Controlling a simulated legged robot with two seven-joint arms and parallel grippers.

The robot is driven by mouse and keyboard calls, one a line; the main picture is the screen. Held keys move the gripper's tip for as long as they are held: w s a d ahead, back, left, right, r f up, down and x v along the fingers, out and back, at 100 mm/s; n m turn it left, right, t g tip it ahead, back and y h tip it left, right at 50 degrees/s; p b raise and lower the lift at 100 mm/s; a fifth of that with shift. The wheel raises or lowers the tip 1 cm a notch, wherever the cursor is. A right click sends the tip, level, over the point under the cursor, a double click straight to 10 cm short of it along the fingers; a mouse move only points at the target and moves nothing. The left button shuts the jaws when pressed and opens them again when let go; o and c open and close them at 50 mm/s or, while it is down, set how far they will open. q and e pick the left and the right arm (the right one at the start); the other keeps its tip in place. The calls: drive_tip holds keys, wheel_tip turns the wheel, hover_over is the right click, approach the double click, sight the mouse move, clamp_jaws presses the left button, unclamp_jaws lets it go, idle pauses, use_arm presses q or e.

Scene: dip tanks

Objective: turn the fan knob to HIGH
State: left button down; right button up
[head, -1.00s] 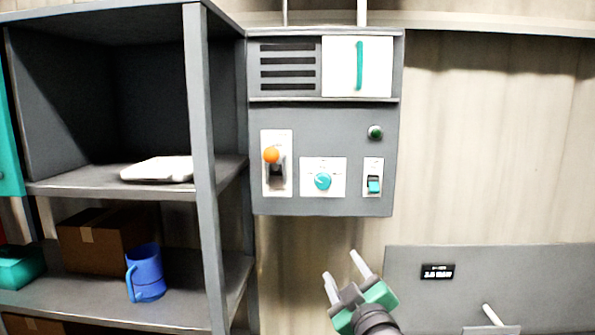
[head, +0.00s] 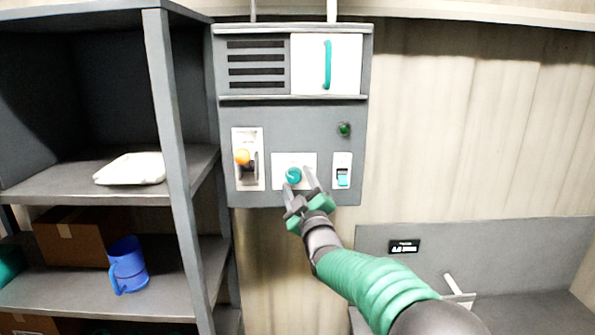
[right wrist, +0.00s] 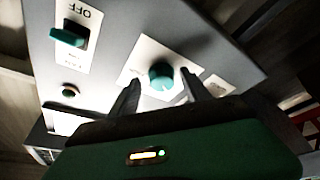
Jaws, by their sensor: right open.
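The fan knob (head: 293,175) is a round teal dial on a white plate, low in the middle of the grey wall panel (head: 290,115). It also shows in the right wrist view (right wrist: 161,75), where the plate's lettering is too blurred to read fully. My right gripper (head: 299,178) is open, its two fingers pointing at the panel on either side of the knob. In the right wrist view the fingers (right wrist: 160,90) stand apart with the knob between them, and I see gaps to both. I cannot tell the exact depth. My left gripper is not in view.
Left of the knob is an orange-tipped lever (head: 243,158); right of it is a teal rocker switch (head: 342,177), marked OFF in the wrist view, under a dark green lamp (head: 344,130). A shelf (head: 180,190) with a blue mug (head: 128,265) stands at left.

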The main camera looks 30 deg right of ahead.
drive_tip(key=shift+w+d, duration=0.15)
drive_tip(key=shift+w, duration=0.25)
drive_tip(key=shift+s+a+r, duration=0.15)
drive_tip(key=shift+s+a, duration=0.05)
drive_tip(key=shift+a, duration=0.15)
drive_tip(key=shift+w+a, duration=0.15)
drive_tip(key=shift+a, duration=0.05)
drive_tip(key=c, duration=0.3)
drive_tip(key=shift+w, duration=0.1)
drive_tip(key=shift+c, duration=1.3)
drive_tip(key=shift+d, duration=0.2)
clamp_jaws()
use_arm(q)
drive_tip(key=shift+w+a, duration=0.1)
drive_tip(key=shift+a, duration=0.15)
use_arm(e)
drive_tip(key=shift+f, duration=0.25)
